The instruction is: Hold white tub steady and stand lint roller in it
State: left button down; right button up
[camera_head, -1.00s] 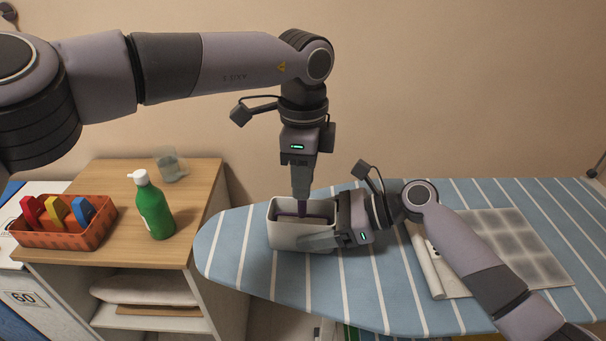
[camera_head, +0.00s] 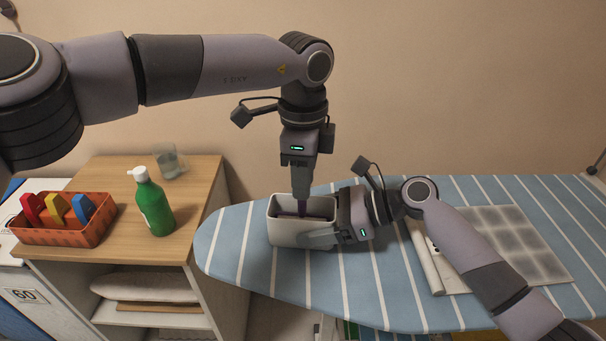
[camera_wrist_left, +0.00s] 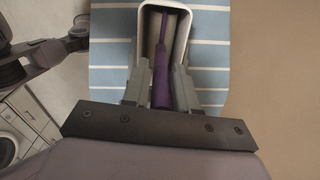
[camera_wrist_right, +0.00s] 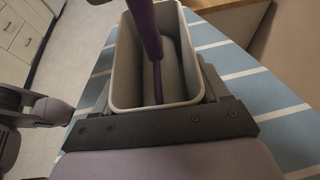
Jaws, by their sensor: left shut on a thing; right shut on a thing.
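The white tub (camera_head: 285,236) stands on the ironing board; its open top also shows in the right wrist view (camera_wrist_right: 125,65). My right gripper (camera_head: 328,222) is shut on the tub from the right, one finger along its front wall. My left gripper (camera_head: 301,195) points straight down over the tub, its fingertips near rim height. It is shut on the purple handle of the lint roller (camera_wrist_left: 160,88). In the right wrist view the handle (camera_wrist_right: 144,28) reaches down inside the tub. The roller's lower end is partly hidden, and I cannot tell whether it touches the bottom.
The striped blue ironing board (camera_head: 230,255) has free room left of the tub. A rolled-edge grey patterned sheet (camera_head: 510,240) lies at its right. A wooden cabinet holds a green bottle (camera_head: 153,205), a glass (camera_head: 168,160) and an orange basket (camera_head: 65,235) with coloured items.

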pick_arm(q)
jog(key=c, duration=0.8)
grip_release()
jog(key=shift+r, duration=0.1)
jog(key=shift+r, duration=3.4)
pick_arm(e)
jog(key=o, duration=1.1)
jog(key=shift+c, duration=0.2)
